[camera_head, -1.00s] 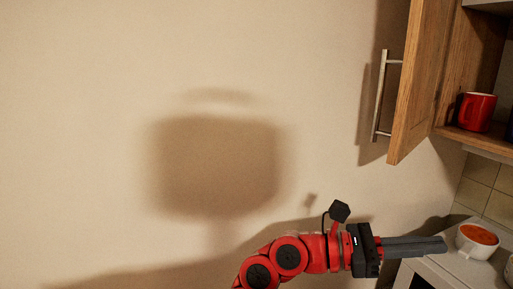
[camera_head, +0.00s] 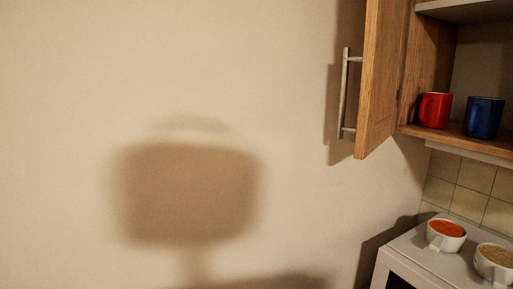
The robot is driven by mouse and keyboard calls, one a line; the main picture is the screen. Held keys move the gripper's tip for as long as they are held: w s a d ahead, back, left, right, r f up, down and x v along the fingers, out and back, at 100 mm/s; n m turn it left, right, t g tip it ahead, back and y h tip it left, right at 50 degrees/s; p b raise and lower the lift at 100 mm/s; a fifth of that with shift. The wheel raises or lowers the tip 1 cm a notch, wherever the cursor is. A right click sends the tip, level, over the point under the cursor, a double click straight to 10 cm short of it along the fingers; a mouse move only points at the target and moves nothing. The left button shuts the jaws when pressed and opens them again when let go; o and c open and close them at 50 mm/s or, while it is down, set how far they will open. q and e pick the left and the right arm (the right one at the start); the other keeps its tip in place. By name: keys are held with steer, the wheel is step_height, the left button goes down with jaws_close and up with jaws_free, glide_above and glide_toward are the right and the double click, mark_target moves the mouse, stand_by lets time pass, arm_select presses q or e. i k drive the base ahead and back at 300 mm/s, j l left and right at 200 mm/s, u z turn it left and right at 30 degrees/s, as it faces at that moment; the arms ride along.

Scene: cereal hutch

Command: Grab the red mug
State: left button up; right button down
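The red mug (camera_head: 436,110) stands upright on the lower shelf of the wooden wall cabinet, near its left side. Its handle faces left. A blue mug (camera_head: 484,118) stands just to its right on the same shelf. Neither of my grippers is in view, and nothing touches the red mug.
The cabinet door (camera_head: 382,80) stands open to the left of the mug, with a long metal handle (camera_head: 344,95). Below, a white cup of orange content (camera_head: 446,235) and a white cup of grainy content (camera_head: 495,262) stand on a light surface (camera_head: 411,246). Bare wall fills the left.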

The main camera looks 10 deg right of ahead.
mark_target(435, 108)
steer(key=j+z, duration=0.1)
steer(key=z, duration=0.8)
steer(key=k+j+z, duration=0.1)
steer(key=z, duration=0.35)
steer(key=k+z, duration=0.1)
steer(key=z, duration=0.35)
